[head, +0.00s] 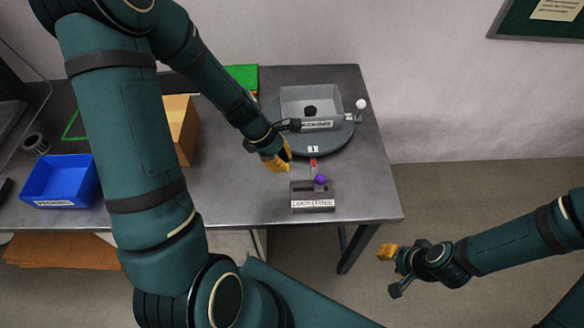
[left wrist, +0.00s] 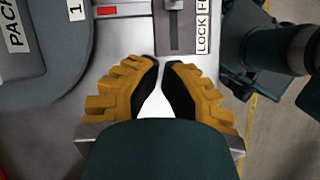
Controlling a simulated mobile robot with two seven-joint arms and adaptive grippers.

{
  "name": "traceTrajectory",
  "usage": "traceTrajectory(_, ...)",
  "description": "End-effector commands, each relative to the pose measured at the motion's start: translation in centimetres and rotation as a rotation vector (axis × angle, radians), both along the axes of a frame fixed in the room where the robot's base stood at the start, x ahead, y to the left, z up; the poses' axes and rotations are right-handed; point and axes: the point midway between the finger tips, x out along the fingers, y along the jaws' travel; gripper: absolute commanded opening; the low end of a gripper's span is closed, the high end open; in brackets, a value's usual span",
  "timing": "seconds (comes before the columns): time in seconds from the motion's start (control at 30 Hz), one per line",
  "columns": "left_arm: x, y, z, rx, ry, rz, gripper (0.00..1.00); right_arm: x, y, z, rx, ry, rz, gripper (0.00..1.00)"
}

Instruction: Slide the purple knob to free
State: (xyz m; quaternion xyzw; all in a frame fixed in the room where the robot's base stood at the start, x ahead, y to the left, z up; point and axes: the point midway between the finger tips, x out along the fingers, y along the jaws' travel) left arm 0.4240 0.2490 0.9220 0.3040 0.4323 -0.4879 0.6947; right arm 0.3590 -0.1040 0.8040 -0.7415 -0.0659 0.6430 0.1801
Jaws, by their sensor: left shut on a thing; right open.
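The purple knob (head: 320,180) stands on a small dark grey slide box (head: 298,187) near the table's front edge. The box's front label reads LOCK on the left and FREE on the right. The knob sits around the middle of the box, a little right of centre. My left gripper (head: 288,164) is left of and behind the knob, apart from it. In the left wrist view its fingertips (left wrist: 160,64) are nearly together, with nothing visible between them, beside the slide box (left wrist: 174,40); the knob is not visible there. My right gripper (head: 391,271) is open and empty, off the table's right side.
A round base (head: 335,140) with a grey labelled tray (head: 325,98) stands behind the slide box, with a red mark (head: 313,162) between. A blue bin (head: 60,182) and an orange-brown box (head: 182,128) are at left. The table (head: 370,195) is clear right of the slide box.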

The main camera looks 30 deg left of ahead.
Motion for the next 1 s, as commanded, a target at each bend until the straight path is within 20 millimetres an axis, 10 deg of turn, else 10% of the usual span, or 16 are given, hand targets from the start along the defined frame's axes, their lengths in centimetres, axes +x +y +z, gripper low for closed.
traceTrajectory(0.3,-0.6,1.5,3.3,0.001,0.001,0.001,0.0,0.3,0.0,1.1,-0.001,-0.009,-0.005,0.41)
traceTrajectory(1.0,-0.6,1.6,3.4,0.0,0.001,0.0,0.0,0.3,0.0,1.1,-0.002,-0.008,-0.005,0.41)
